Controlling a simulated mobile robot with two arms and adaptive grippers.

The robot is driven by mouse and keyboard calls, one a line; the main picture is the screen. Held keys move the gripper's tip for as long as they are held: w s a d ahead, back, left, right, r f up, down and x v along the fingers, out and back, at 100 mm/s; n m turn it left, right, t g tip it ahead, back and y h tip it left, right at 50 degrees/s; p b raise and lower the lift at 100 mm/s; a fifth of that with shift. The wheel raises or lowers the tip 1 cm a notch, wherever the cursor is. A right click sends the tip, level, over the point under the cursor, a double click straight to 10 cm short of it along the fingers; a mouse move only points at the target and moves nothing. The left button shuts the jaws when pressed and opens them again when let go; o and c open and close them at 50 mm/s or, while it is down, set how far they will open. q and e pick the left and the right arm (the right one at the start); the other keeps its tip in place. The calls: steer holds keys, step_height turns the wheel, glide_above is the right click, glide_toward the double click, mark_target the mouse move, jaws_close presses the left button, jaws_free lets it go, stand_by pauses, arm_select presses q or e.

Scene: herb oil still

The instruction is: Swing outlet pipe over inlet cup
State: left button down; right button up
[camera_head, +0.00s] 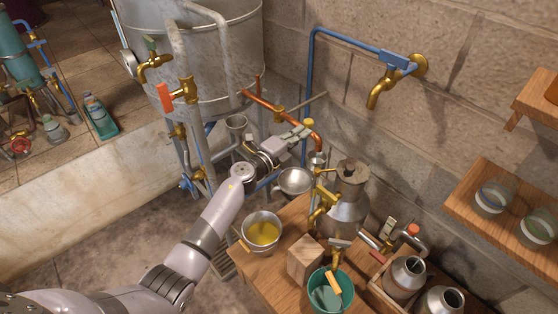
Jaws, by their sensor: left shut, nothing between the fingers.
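The copper outlet pipe (268,105) runs from the lower side of the big metal tank toward the right and bends down at its end. A small metal cup (316,159), which looks like the inlet cup, shows just below the bent end in the picture. I cannot tell whether the pipe end is exactly above it. My left gripper (301,131) is shut with nothing in it. Its fingertips are close to the pipe near its bend and a yellow knob; I cannot tell whether they touch. My right gripper is not in view.
A metal can (348,210) with brass taps stands on the wooden table (262,280). A pot of yellow liquid (262,231), a wooden block (305,258) and a green bucket (344,289) stand nearby. A blue wall pipe (312,70) rises behind. Shelves with jars are at right.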

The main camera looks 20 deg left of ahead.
arm_select(q)
steer(key=s+d+p+v, duration=0.1)
steer(key=v, duration=1.1)
steer(key=s+a+f+n+g+y, duration=0.2)
steer(key=s+f+n, duration=0.25)
steer(key=f, duration=0.65)
steer(key=s+a+f+n+g+y, duration=0.1)
steer(key=s+a+f+n+y, duration=0.4)
steer(key=f, duration=0.7)
steer(key=s+f+n+g, duration=0.2)
steer(key=s+f+n, duration=0.3)
steer(key=f, duration=0.6)
steer(key=s+f+n+g, duration=0.2)
steer(key=s+f, duration=0.4)
steer(key=s, duration=0.6)
steer(key=s+f+n+g+y, duration=0.1)
steer(key=s+f+g, duration=0.3)
steer(key=s, duration=0.9)
steer(key=s+f+n+g, duration=0.3)
steer(key=s+f, duration=0.5)
steer(key=s, duration=0.4)
steer(key=shift+s+a, duration=0.15)
steer(key=shift+a, duration=0.15)
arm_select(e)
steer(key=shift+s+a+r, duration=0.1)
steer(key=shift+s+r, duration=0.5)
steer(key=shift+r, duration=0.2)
arm_select(q)
steer(key=shift+f+n, duration=0.1)
steer(key=shift+n, duration=0.15)
